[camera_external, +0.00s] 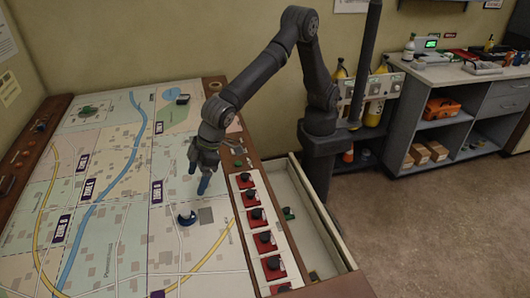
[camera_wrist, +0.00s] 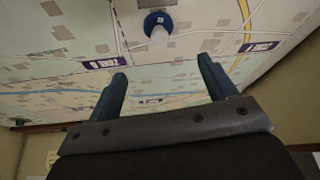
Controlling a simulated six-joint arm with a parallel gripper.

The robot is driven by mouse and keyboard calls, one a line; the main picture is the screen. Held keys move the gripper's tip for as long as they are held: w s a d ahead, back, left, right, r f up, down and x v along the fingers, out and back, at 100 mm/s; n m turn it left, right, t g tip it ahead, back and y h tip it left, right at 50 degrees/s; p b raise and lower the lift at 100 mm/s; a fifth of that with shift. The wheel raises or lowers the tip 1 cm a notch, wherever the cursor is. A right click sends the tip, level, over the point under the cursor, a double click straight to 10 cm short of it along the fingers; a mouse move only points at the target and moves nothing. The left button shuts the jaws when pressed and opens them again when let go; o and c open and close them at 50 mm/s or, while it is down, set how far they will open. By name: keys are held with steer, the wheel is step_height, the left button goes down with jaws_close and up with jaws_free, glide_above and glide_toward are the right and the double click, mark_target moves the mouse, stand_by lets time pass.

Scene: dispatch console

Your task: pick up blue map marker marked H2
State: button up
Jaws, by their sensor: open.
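A blue round marker (camera_external: 186,218) with a white upright part stands on the map (camera_external: 120,250). It also shows at the top of the wrist view (camera_wrist: 158,24), with a small light label too small to read for certain. My gripper (camera_external: 198,182) is above the map, a little above and to the right of the marker in the outside view. Its two blue-grey fingers (camera_wrist: 162,70) are spread apart with nothing between them. The marker lies beyond the fingertips in the wrist view, apart from them.
A row of red-based pieces with black tops (camera_external: 256,214) lines the map's right edge. An open drawer (camera_external: 305,215) is beside it. A green piece (camera_external: 88,110) and a dark piece (camera_external: 183,99) stand on the far map. The map around the marker is mostly clear.

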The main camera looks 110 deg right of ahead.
glide_above(185, 211)
steer(key=s, duration=0.3)
step_height(185, 211, down, 8)
steer(key=shift+w+r, duration=0.15)
steer(key=shift+x, duration=2.95)
steer(key=shift+w+d, duration=0.15)
steer(key=c, duration=1.1)
